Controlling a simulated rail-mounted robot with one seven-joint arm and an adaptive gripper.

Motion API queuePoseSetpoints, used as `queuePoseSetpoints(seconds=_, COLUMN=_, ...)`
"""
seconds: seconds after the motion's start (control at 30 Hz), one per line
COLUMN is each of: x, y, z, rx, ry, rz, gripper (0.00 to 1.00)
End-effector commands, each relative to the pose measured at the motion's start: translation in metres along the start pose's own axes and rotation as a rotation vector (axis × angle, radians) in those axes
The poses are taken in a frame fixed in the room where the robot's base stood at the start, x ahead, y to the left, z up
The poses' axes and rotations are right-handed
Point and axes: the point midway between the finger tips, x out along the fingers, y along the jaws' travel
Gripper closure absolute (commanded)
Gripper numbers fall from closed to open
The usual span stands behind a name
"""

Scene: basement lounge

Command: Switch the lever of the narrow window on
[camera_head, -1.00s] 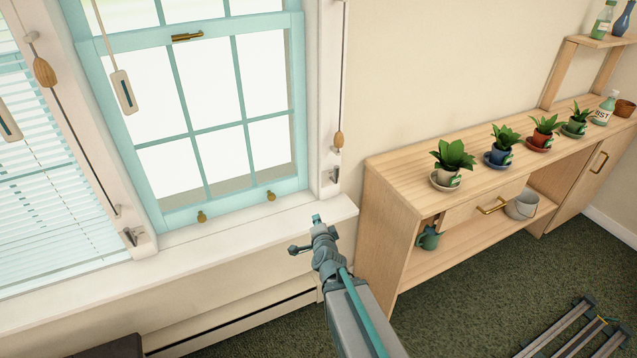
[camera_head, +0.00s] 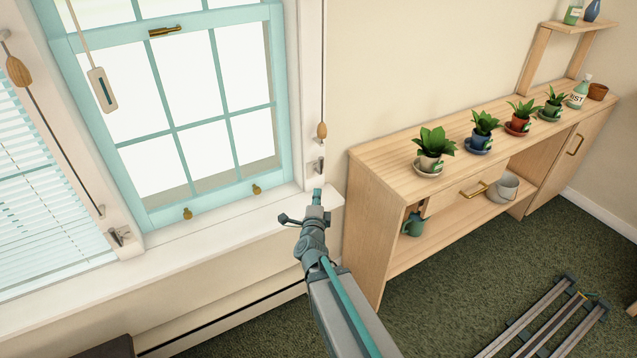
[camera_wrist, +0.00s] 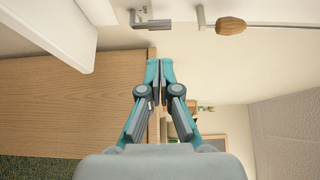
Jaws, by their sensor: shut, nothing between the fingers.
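The teal-framed window (camera_head: 182,125) fills the upper left of the head view. A brass lever (camera_head: 165,31) sits on its middle rail, and two brass knobs (camera_head: 256,190) are on its bottom rail. A small metal cleat (camera_head: 319,166) is on the right side of the white frame; it also shows at the top of the wrist view (camera_wrist: 150,22). My gripper (camera_head: 317,195) is at the right end of the sill, just below the cleat in the picture. In the wrist view, the fingertips (camera_wrist: 160,65) are together and empty, apart from the cleat.
The white sill (camera_head: 230,223) runs under the window. A cord with a wooden pull (camera_head: 322,131) hangs above the cleat. A wooden cabinet (camera_head: 383,180) with several potted plants stands at right. A second window with blinds (camera_head: 38,180) is at left.

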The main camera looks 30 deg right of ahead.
Motion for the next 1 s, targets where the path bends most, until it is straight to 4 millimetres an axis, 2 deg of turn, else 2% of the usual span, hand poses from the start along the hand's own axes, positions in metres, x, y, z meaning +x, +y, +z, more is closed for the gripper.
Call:
queuePoseSetpoints(seconds=0.17, x=0.022, y=-0.001, z=0.0, rx=0.0, ry=0.002, rz=0.0, gripper=1.0)
queuePoseSetpoints(seconds=0.6, x=0.106, y=-0.001, z=0.001, rx=0.0, ry=0.001, rz=0.0, gripper=1.0)
queuePoseSetpoints(seconds=0.8, x=0.128, y=-0.001, z=0.001, rx=-0.001, ry=-0.001, rz=0.0, gripper=1.0)
queuePoseSetpoints(seconds=1.0, x=0.135, y=0.0, z=0.0, rx=0.0, ry=-0.002, rz=0.0, gripper=1.0)
